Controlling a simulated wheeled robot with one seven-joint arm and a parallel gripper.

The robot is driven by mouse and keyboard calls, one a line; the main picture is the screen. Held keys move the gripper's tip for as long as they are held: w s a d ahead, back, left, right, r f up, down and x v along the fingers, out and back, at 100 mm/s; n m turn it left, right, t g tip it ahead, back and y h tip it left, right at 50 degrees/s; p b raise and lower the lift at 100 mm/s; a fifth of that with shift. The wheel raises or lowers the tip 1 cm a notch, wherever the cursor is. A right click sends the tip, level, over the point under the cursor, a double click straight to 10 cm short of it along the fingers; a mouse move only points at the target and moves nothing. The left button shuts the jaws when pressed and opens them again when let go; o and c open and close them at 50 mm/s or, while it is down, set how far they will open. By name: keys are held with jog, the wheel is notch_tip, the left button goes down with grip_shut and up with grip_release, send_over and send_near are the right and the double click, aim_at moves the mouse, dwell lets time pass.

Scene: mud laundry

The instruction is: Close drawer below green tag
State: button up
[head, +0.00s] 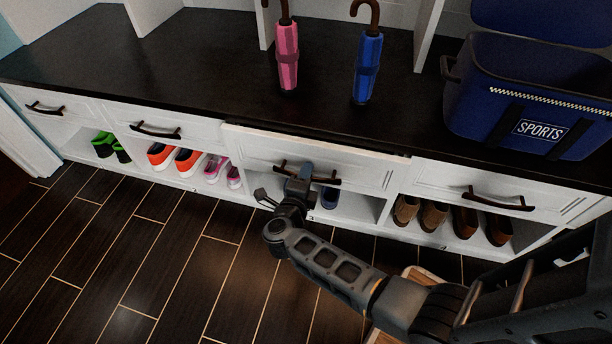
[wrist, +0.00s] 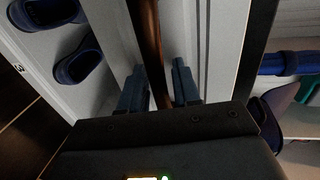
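The middle drawer (head: 362,170) in the white bench protrudes slightly, with its pale top edge in front of the dark counter edge. Its dark curved handle (head: 327,181) shows as a bronze bar in the wrist view (wrist: 151,40). My gripper (head: 284,185) is at this handle. In the wrist view, my gripper's two fingers (wrist: 160,88) stand on either side of the bar, apart, with narrow gaps beside it. I cannot tell whether either finger touches it. No green tag can be made out in either view.
Neighbouring drawers (head: 170,125) and (head: 485,185) look flush. Shoes fill the cubbies below, including blue shoes (head: 330,197) under the middle drawer. A pink umbrella (head: 287,55), a blue umbrella (head: 367,68) and a blue sports bag (head: 530,100) stand on the counter. The floor at left is clear.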

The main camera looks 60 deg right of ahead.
grip_shut()
dwell(0.3)
jog(key=shift+r+x, duration=0.2)
jog(key=shift+x, duration=0.95)
jog(key=shift+r+x, duration=0.25)
jog(key=shift+x, duration=0.9)
jog(key=shift+o, duration=0.6)
grip_release()
jog(key=shift+w+d, duration=0.1)
jog(key=shift+d, duration=0.05)
jog(key=p+v, duration=0.1)
jog(key=v, duration=0.7)
jog(key=shift+p, duration=0.35)
